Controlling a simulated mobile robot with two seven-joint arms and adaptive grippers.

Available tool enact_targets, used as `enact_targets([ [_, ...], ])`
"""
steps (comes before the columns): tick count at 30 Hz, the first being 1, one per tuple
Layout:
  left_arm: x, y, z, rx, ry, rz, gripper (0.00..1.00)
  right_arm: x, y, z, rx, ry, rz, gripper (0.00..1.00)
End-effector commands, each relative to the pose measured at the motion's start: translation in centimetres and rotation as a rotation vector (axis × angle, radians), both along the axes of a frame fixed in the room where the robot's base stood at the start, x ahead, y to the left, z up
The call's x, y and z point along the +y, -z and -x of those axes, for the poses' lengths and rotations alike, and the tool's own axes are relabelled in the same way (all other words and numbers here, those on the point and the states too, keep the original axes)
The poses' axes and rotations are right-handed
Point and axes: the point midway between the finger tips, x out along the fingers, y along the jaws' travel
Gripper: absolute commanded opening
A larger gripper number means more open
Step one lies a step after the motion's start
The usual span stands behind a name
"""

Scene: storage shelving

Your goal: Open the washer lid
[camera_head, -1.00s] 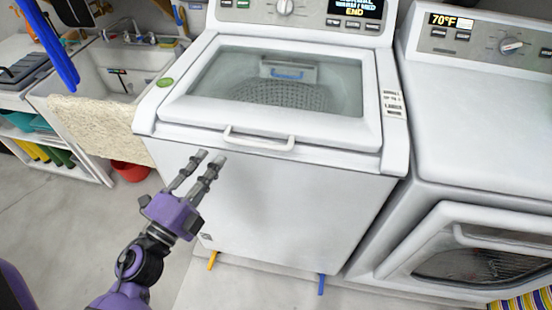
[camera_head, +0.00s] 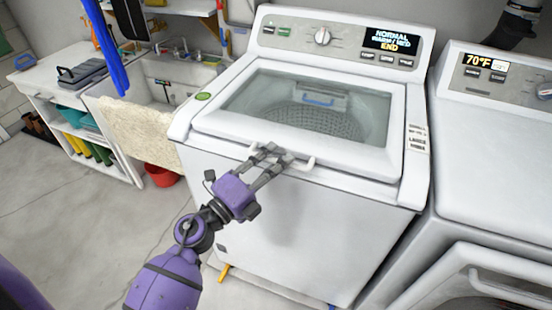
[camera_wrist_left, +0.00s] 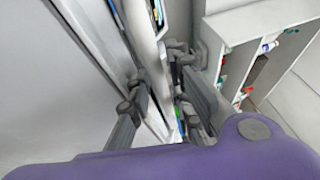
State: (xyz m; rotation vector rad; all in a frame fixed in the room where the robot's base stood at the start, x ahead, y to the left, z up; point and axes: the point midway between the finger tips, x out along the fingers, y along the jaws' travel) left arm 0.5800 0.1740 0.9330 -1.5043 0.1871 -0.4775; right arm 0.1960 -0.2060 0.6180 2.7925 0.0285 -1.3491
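The washer lid (camera_head: 222,118) is closed. It is a white frame with a glass window, on top of the white washer (camera_head: 290,235). Its white bar handle (camera_head: 306,163) runs along the lid's front edge. My left gripper (camera_head: 274,153) is at the left and middle part of this handle, with its fingers apart. In the left wrist view, one finger of the gripper (camera_wrist_left: 158,82) is on each side of a white bar that looks like the handle (camera_wrist_left: 152,50). I cannot tell whether either finger touches it. My right gripper is not in view.
A dryer (camera_head: 495,165) stands close on the right. A sink (camera_head: 165,82) with a cloth (camera_head: 145,132) over its edge and a red bucket (camera_head: 161,175) are on the left. The washer's control panel (camera_head: 340,42) rises behind the lid. Floor at the left is clear.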

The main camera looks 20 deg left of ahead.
Motion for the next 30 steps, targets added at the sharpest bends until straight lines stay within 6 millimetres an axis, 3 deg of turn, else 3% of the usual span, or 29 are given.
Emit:
enact_targets([
  [9,-0.2,0.0,-0.3,0.001,0.000,0.000,0.19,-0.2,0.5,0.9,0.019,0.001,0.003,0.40],
  [14,-0.2,0.0,-0.3,0.001,0.000,0.000,0.00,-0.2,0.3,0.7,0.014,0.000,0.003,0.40],
  [25,-0.1,0.0,-0.4,0.001,0.000,-0.003,0.00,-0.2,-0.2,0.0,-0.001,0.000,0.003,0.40],
  [30,-0.1,-1.1,-1.1,-0.003,-0.001,-0.005,0.00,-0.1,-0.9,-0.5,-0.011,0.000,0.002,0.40],
])
